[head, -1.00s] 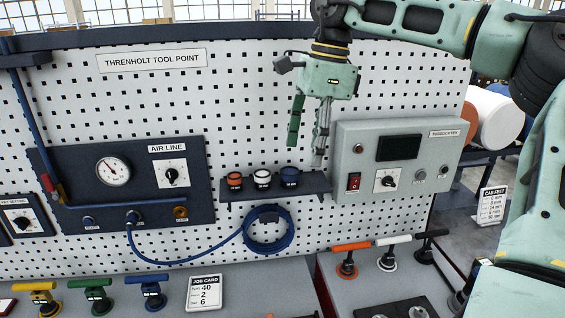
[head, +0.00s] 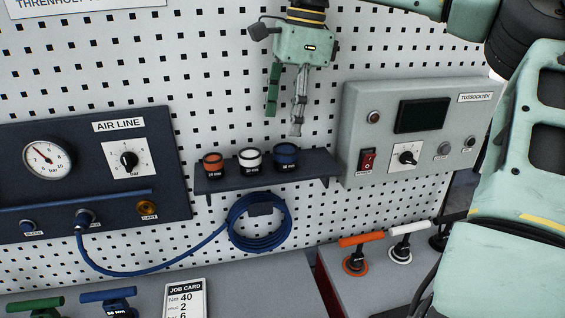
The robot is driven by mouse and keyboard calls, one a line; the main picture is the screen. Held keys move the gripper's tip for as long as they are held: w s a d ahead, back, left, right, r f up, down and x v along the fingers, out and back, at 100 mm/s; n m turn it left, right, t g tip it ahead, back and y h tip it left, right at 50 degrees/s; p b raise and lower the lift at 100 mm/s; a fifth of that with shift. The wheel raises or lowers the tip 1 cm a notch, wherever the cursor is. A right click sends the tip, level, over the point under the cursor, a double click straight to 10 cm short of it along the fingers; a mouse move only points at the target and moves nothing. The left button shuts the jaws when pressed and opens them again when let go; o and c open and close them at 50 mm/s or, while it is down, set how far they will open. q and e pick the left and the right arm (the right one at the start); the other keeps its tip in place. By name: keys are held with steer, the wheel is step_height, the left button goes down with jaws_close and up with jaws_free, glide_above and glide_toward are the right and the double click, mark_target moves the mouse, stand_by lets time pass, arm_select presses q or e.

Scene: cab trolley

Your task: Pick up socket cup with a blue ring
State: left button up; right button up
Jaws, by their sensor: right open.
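Three dark socket cups stand in a row on a small dark shelf (head: 258,182) on the pegboard. The cup with a blue ring (head: 286,157) is the right one. The cup with a white ring (head: 251,160) is in the middle and the cup with an orange ring (head: 213,164) is at the left. My right gripper (head: 284,124) hangs above the shelf with its fingers pointing down. It is open and empty, above the blue-ringed cup and apart from it. My left gripper is not in view.
A grey control box (head: 425,135) juts out just right of the shelf. A coiled blue hose (head: 260,237) hangs below it. The air line panel (head: 90,180) is at the left. T-handled tools, one orange (head: 361,239) and one white (head: 408,227), stand on the bench below.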

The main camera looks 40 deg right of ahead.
mark_target(286, 149)
steer(key=f, duration=0.1)
steer(key=w+f, duration=0.1)
steer(key=f, duration=0.1)
steer(key=shift+w+d+f, duration=0.25)
steer(key=shift+d+f, duration=0.05)
steer(key=shift+f, duration=0.05)
steer(key=shift+s+f, duration=0.1)
steer(key=shift+f, duration=0.25)
step_height(286, 149, down, 4)
steer(key=shift+f+p, duration=0.2)
steer(key=shift+p, duration=0.95)
steer(key=shift+f, duration=0.25)
steer(key=shift+a+r, duration=0.1)
steer(key=shift+a, duration=0.05)
steer(key=c, duration=0.3)
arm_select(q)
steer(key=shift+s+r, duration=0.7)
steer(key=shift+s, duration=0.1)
arm_select(e)
steer(key=c, duration=1)
